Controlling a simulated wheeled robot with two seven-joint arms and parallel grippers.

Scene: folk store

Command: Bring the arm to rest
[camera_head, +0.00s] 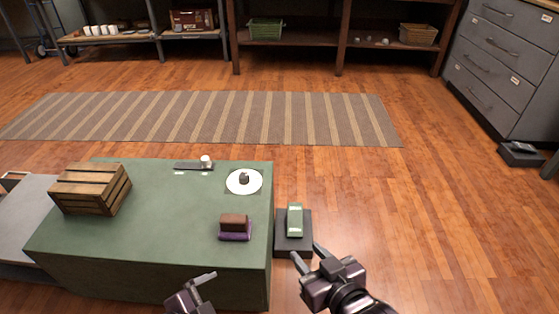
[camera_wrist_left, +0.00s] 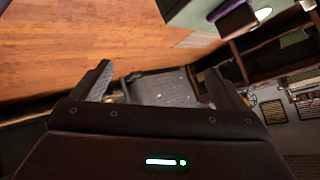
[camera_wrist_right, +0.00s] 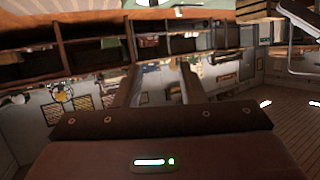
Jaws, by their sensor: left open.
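My right gripper (camera_head: 304,250) is at the lower middle of the head view, in front of the small dark stand beside the green table. Its two fingers are apart with nothing between them, and they also show apart in the right wrist view (camera_wrist_right: 158,88). My left gripper (camera_head: 196,287) is partly cut off at the bottom edge of the head view, in front of the table's near side. In the left wrist view (camera_wrist_left: 160,85) its fingers are wide apart and empty. Neither gripper visibly touches anything.
The green table (camera_head: 165,235) bears a slatted wooden crate (camera_head: 90,190), a white plate (camera_head: 236,187) and a brown block (camera_head: 234,221) on a purple base. A green object (camera_head: 295,220) is on the dark stand (camera_head: 282,243). The floor at right (camera_head: 440,220) is clear.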

